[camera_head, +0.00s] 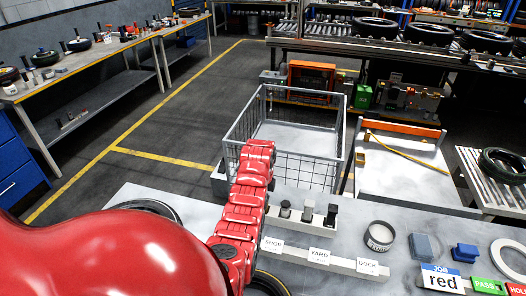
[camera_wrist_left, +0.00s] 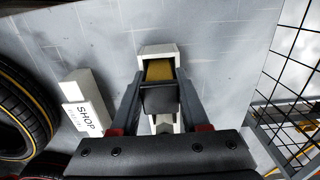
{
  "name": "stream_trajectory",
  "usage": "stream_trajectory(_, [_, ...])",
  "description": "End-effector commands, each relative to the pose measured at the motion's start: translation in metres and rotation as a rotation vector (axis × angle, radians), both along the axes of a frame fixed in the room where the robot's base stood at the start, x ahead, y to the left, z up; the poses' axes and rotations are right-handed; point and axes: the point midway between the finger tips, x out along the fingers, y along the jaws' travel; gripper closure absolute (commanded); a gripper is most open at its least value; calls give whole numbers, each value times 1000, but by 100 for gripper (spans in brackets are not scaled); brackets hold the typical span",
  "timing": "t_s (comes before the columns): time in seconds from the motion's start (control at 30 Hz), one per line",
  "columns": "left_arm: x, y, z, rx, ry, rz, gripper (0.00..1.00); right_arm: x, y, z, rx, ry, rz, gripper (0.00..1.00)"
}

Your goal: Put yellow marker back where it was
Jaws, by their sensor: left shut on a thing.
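In the left wrist view my left gripper (camera_wrist_left: 160,92) is shut on a dark grey piece with a yellow part (camera_wrist_left: 160,70), which looks like the yellow marker. A white holder (camera_wrist_left: 158,49) shows around the yellow part; I cannot tell whether the marker is seated in it or just above it. In the head view my red left arm hides the gripper and the marker. Just right of the arm, a white rack (camera_head: 299,223) holds several dark-topped stamps or markers (camera_head: 308,209). My right gripper is not in view.
White SHOP (camera_head: 273,245), YARD (camera_head: 319,255) and DOCK (camera_head: 367,266) labels line the bench front. A round tin (camera_head: 379,236), a blue block (camera_head: 465,252) and a "red" job card (camera_head: 442,280) lie to the right. A wire basket (camera_head: 340,128) stands beyond the bench.

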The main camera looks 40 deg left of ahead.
Motion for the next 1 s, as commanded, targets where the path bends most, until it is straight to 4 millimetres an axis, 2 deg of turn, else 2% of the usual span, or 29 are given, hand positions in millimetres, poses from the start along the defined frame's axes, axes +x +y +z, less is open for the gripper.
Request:
stream_trajectory(0.2, [0,-1,-5,-1,0,-1,100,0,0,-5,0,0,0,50])
stream_trajectory(0.23, [0,-1,-4,-1,0,-1,51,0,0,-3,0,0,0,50])
stream_trajectory(0.37, [0,0,-3,-1,0,-1,28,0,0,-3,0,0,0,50])
stream_trajectory(0.4, [0,0,-3,-1,0,-1,25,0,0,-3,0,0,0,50])
stream_trajectory(0.77, [0,0,1,0,1,0,25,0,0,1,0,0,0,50])
stream_trajectory(0.87, [0,0,8,0,0,0,25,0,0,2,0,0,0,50])
stream_trajectory(1.0, [1,0,31,2,-4,-1,25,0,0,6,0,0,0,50])
